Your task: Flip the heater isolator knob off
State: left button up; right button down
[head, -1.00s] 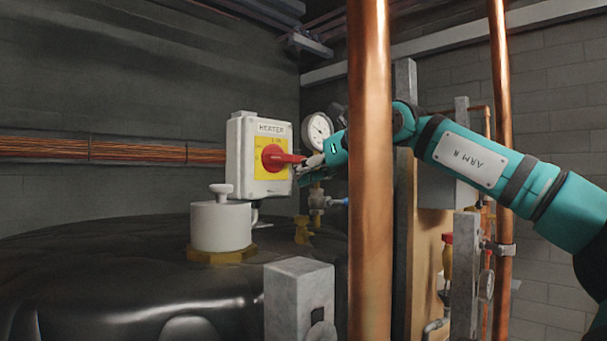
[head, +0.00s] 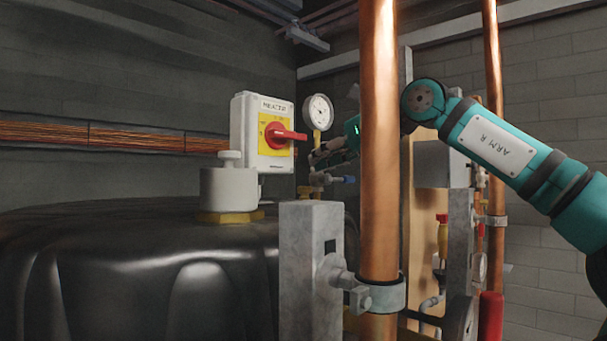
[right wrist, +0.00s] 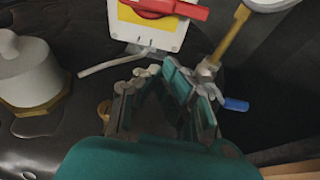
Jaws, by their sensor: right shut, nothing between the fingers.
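The heater isolator is a white box (head: 241,133) with a yellow plate (head: 264,148) and a HEATER label. Its red knob (head: 284,136) has its handle pointing right. In the right wrist view the red knob (right wrist: 170,8) is at the top edge, cut off by the frame. My right gripper (head: 316,158) is just right of and below the handle's tip, partly behind the copper pipe. In the right wrist view my right gripper (right wrist: 160,72) is below the box, apart from the knob and holding nothing. My left gripper is not in view.
A thick copper pipe (head: 379,180) stands in front of my right arm. A pressure gauge (head: 319,111) and a blue-handled valve (head: 343,179) sit beside the box. A white capped cylinder (head: 228,190) stands on the black tank (head: 130,260). A grey bracket post (head: 310,265) is in front.

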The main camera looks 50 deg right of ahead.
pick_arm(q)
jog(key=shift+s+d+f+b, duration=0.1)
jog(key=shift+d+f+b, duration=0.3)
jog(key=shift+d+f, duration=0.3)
pick_arm(e)
jog(key=v, duration=0.4)
jog(key=shift+s+d, duration=0.35)
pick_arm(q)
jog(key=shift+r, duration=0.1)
pick_arm(e)
jog(key=shift+d, duration=0.1)
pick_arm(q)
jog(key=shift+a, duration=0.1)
